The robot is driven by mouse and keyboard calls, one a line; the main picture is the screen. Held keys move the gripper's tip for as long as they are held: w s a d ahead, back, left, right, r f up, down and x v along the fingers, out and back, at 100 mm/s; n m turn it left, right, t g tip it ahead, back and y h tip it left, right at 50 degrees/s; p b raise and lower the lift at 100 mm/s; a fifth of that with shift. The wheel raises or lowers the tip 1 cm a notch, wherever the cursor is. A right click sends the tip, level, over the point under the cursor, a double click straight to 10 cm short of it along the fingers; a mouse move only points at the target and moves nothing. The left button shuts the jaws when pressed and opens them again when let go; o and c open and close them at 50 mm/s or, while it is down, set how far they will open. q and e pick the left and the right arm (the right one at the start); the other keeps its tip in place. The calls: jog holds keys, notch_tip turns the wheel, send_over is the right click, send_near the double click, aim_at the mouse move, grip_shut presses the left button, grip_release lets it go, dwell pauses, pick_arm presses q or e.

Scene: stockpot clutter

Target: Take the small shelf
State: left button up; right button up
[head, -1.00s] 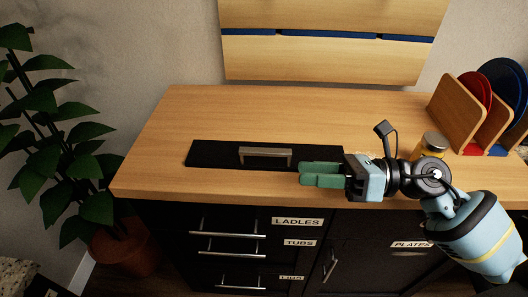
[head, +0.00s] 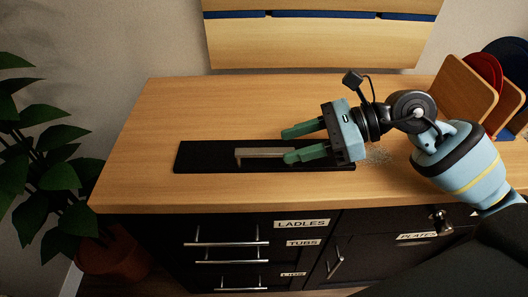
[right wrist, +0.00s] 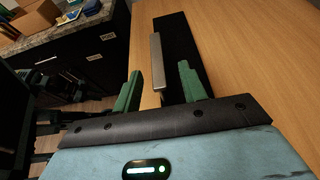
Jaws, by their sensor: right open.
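The small shelf appears as a black flat slab (head: 205,157) with a raised grey metal bar handle (head: 252,153), lying on the wooden counter near its front edge. My right gripper (head: 285,145) is open over the right part of the slab, its green fingers pointing left. In the head view the near finger hides the handle's right end. In the right wrist view, the slab (right wrist: 182,45) runs away ahead, and the near end of the handle (right wrist: 156,62) shows between the parted fingers (right wrist: 160,80). I cannot tell whether either finger touches it. My left gripper is out of view.
Wooden racks (head: 462,88) with red and blue plates stand at the back right. A slatted wooden panel (head: 320,45) is on the wall behind. A potted plant (head: 62,185) stands left of the counter. The counter's left part (head: 150,130) is clear.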

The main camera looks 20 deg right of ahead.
aim_at(270, 151)
jog(key=shift+w+a+f, duration=0.15)
jog(key=shift+a+f, duration=0.05)
jog(key=shift+a, duration=0.75)
jog(key=p+x, duration=0.1)
jog(key=x, duration=0.2)
jog(key=shift+a, duration=0.35)
jog(key=shift+w+a+f, duration=0.1)
jog(key=shift+a+f, duration=0.2)
jog(key=shift+a, duration=0.05)
grip_shut()
